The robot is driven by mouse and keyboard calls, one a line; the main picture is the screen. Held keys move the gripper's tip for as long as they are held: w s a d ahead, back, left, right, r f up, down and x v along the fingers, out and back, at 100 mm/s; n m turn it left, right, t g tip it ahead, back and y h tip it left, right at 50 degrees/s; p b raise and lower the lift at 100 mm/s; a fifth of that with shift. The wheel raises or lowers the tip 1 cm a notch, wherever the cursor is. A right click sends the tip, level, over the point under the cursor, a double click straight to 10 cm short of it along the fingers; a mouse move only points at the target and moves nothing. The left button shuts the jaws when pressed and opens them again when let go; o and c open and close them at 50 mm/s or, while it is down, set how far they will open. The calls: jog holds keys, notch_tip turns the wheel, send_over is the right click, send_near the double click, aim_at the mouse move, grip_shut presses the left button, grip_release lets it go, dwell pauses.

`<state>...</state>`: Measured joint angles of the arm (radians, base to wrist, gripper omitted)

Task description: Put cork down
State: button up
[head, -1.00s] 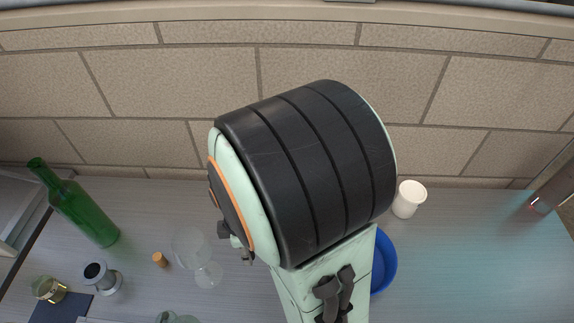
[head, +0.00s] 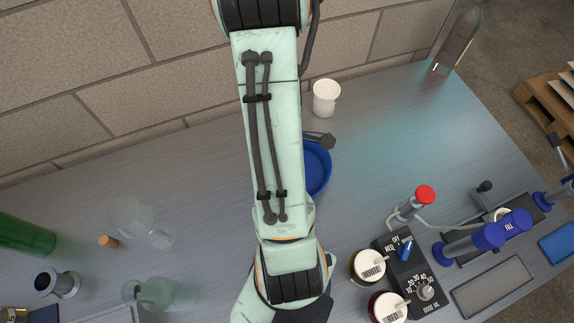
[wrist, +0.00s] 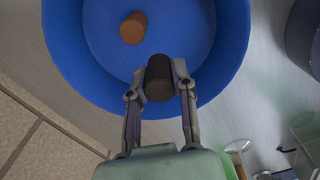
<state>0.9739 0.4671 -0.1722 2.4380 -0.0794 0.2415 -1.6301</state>
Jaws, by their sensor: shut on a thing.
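My gripper (wrist: 160,84) is shut on a dark brown cork (wrist: 159,72) in the wrist view, with one finger on either side of it. The held cork shows over the blue bowl (wrist: 75,75), near its lower rim; how high it is above the bowl's floor I cannot tell. A lighter orange-brown cork (wrist: 133,28) lies inside the bowl, apart from the held one. In the head view the blue bowl (head: 321,172) is partly hidden behind my arm, and the held cork is hidden. Another cork (head: 108,241) stands on the bench at the left.
A white cup (head: 326,98) stands behind the bowl. Clear glasses (head: 160,236) and a green bottle (head: 24,236) are at the left. A control box (head: 410,272) and labelled jars (head: 368,266) are at the front right.

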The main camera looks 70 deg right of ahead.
jog(key=shift+f, duration=2.4)
jog(key=o, duration=0.7)
jog(key=shift+w+f, duration=0.1)
notch_tip(320, 180, up, 12)
jog(key=shift+r, duration=0.15)
jog(key=w+a+r+m, duration=0.1)
jog(key=w+a+r, duration=0.15)
jog(key=a, duration=0.35)
jog(key=w+a+r+m+y, duration=0.1)
jog(key=a+r, duration=0.3)
jog(key=a, duration=0.3)
jog(key=w+a+r+m, duration=0.1)
jog(key=w+a+r, duration=0.15)
jog(key=a, duration=0.35)
jog(key=shift+m, duration=0.9)
jog(key=s+a, duration=0.1)
jog(key=s+a+r, duration=0.1)
jog(key=s+a, duration=0.1)
jog(key=s+a+r, duration=0.1)
jog(key=a, duration=0.1)
jog(key=shift+s+r, duration=0.15)
jog(key=shift+s, duration=0.15)
